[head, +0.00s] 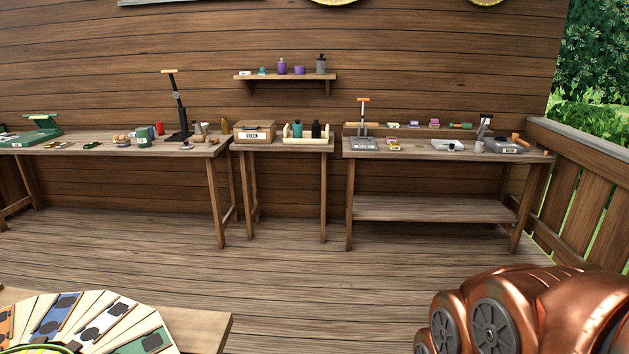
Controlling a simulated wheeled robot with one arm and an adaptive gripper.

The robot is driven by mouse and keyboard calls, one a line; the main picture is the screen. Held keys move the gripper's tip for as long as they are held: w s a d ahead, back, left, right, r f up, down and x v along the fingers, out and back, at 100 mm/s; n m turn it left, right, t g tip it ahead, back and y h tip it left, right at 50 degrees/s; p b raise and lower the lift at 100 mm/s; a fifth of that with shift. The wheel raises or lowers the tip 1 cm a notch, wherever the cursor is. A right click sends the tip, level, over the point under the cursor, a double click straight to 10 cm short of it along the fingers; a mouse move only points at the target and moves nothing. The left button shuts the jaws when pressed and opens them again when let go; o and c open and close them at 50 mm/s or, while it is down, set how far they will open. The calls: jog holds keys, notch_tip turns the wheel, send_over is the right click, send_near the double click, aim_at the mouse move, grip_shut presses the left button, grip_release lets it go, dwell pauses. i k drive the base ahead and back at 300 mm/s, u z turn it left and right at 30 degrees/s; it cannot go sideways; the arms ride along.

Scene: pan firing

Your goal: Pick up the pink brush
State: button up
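I cannot make out a pink brush for certain. Small pink-purple items (435,123) lie on the raised back ledge of the right workbench (430,211), and they are too small to identify. A yellow-green item with some pink (393,147) lies lower on the same bench top. My copper-coloured arm fills the lower right corner, far from the benches. My gripper is out of view.
A left workbench (215,205) and a middle table (285,147) with a box (254,131) line the back wall. A wall shelf (285,77) holds bottles. A wooden railing (590,150) bounds the right. A table edge with fanned panels (195,327) is near left. The floor between (300,260) is clear.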

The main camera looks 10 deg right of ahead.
aim_at(434, 123)
jog(key=i, duration=3.95)
jog(key=z, duration=2.15)
jog(key=i, duration=3.4)
jog(key=u, duration=2.1)
